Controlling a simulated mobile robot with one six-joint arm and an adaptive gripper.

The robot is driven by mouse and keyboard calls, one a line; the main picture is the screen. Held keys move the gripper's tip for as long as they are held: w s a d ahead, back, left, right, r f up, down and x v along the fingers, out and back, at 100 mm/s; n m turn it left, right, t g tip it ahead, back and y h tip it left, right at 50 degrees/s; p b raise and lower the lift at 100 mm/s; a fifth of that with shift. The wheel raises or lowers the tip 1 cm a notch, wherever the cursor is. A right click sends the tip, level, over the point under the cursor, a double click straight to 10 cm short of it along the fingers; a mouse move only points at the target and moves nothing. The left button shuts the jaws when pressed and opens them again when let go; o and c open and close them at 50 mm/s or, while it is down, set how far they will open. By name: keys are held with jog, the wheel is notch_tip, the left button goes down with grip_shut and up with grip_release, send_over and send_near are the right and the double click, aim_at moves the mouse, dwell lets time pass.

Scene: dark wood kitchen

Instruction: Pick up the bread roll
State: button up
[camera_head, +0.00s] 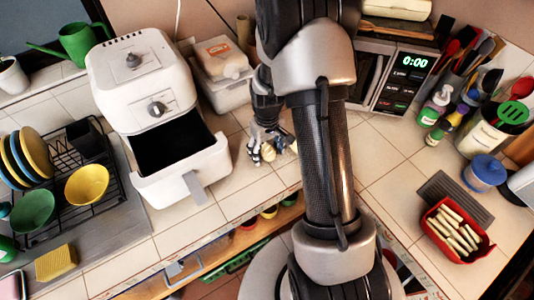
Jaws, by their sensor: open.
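A small pale-yellow rounded thing (268,152), probably the bread roll, rests on the tiled counter (243,190) between the air fryer and my arm. My gripper (266,146) is low over the counter, its fingers open and right beside or around this thing. Whether they touch it I cannot tell. A bit of something tan (293,147) shows just to the right, partly hidden by my arm, which covers the middle of the view.
A white air fryer (142,75) has its drawer (178,183) pulled out, left of my gripper. White boxes (220,62) stand behind. A microwave (403,80) is at the back right. A red tray (435,246) of pale sticks is at the right. A dish rack (110,205) is left.

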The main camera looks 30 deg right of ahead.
jog(key=shift+r, duration=0.1)
jog(key=shift+c, duration=0.3)
jog(key=c, duration=1)
jog(key=shift+r, duration=0.1)
